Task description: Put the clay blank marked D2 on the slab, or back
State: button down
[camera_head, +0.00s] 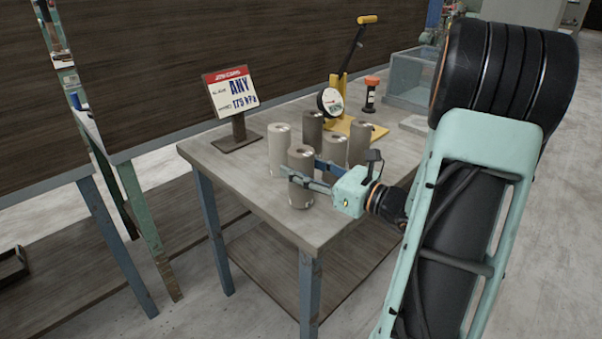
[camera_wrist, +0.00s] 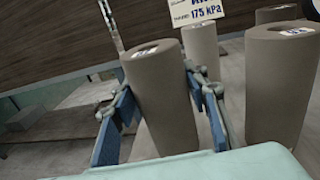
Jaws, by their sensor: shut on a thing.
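My gripper (camera_head: 303,171) is shut on a grey-brown clay blank (camera_head: 301,157) at the near side of the table. In the wrist view the held blank (camera_wrist: 163,97) stands between the two blue fingers. It has a hole and a small label on top, too small to read. I cannot tell whether its base touches the table. Several similar blanks stand close behind it, including a paler one (camera_head: 279,152) and a dark one (camera_head: 312,131). No D2 mark is legible. A pale flat slab (camera_head: 414,124) lies farther right, partly behind my arm.
The table (camera_head: 232,173) has bare room at its left front. A sign on a stand (camera_head: 236,128) reads "ANY" and "175 kPa". A yellow lever device with a gauge (camera_head: 331,101), an orange-topped bottle (camera_head: 371,95) and a clear-walled box (camera_head: 404,80) stand behind.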

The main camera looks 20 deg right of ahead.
jog(key=shift+f, duration=0.25)
jog(key=shift+f, duration=0.2)
jog(key=c, duration=1.1)
grip_release()
jog(key=shift+c, duration=0.2)
jog(key=shift+r, duration=0.15)
jog(key=p+v, duration=0.1)
jog(key=v, duration=1.1)
jog(key=shift+p, duration=0.3)
